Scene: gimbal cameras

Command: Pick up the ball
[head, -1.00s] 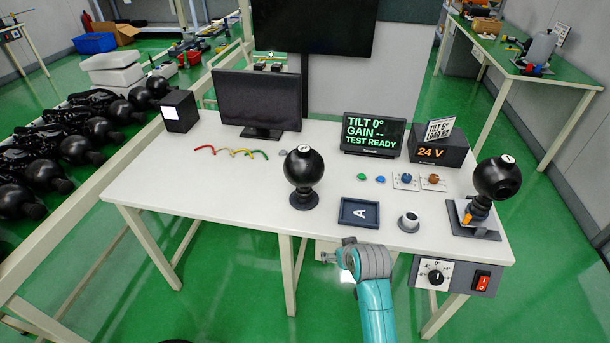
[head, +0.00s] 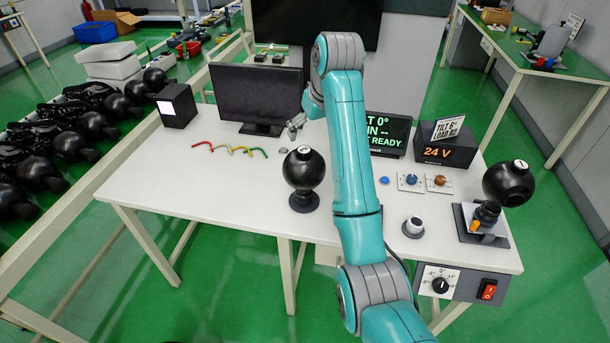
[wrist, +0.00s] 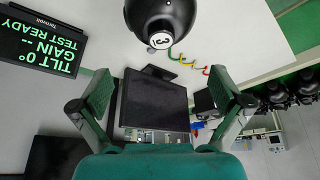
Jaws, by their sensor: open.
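A black ball (head: 303,167) with a white label on top sits on a small dark round stand (head: 304,201) near the middle of the white table. It also shows at the top of the wrist view (wrist: 161,22), beyond my fingertips. A second black ball (head: 508,183) sits on a mount with an orange part at the table's right end. My gripper (head: 298,124) is above the table, behind the middle ball in the head view and apart from it. In the wrist view its two fingers (wrist: 162,98) are spread wide with nothing between them.
A monitor (head: 257,95) and colored wires (head: 230,149) are at the back left. A test screen (head: 388,133), partly hidden by my arm, and a 24 V box (head: 447,149) stand at the back right. A small cup-like holder (head: 413,226) is right of my arm. The table's front left is clear.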

